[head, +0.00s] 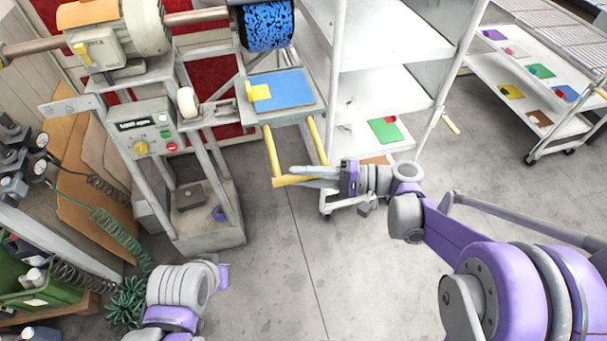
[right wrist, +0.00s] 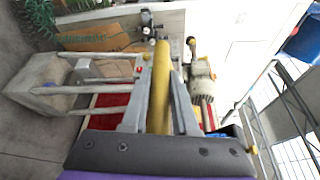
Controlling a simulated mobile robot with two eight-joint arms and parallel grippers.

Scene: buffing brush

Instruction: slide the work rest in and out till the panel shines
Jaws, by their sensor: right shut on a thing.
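The work rest (head: 262,117) is a grey plate below the blue bristled brush (head: 268,27). A blue panel (head: 290,88) lies on it, with a small yellow clamp (head: 259,92) at its left edge. Two yellow bars run from the rest toward me, joined by a yellow crossbar (head: 283,181). My right gripper (head: 292,176) is shut on this handle; in the right wrist view the yellow bar (right wrist: 160,85) lies between its fingers. Part of my left gripper (head: 223,276) shows at lower left, away from the machine; its fingers are hidden.
A control box (head: 152,135) with buttons is on the machine's frame at left. A white shelf rack (head: 385,95) stands close right of the rest. A cart (head: 545,120) with coloured panels is further right. Green coiled hoses (head: 122,235) hang at left. The floor in the middle is clear.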

